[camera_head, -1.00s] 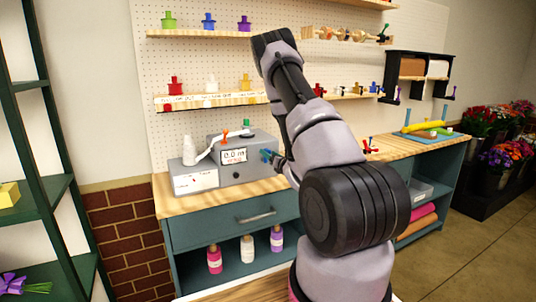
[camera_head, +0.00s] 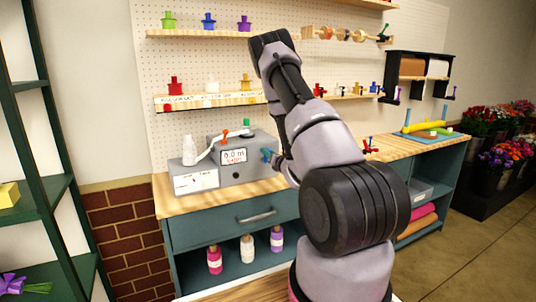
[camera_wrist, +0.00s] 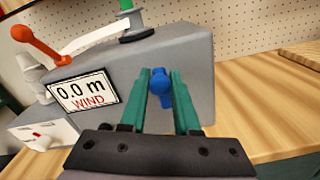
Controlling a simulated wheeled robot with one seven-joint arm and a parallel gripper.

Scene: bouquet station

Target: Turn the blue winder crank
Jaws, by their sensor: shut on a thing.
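The grey winder box (camera_head: 237,172) stands on the wooden counter, with a display sign (camera_wrist: 83,92) reading "0.0 m" and "WIND". The blue crank (camera_wrist: 160,86) is on the box's side face in the wrist view. My gripper (camera_wrist: 161,88) has its two green fingers on either side of the blue crank's knob and is shut on it. In the head view the blue crank (camera_head: 267,155) shows at the box's right side, and my arm hides most of the gripper. An orange-handled lever (camera_wrist: 37,45) and a green knob (camera_wrist: 126,5) are on top of the box.
A white ribbon runs over the box from a white spool (camera_head: 189,151) at its left. A red-handled fitting (camera_head: 370,147) stands on the counter right of my arm. Shelves with coloured spools (camera_head: 209,20) hang on the pegboard. Bare counter (camera_wrist: 275,105) lies right of the box.

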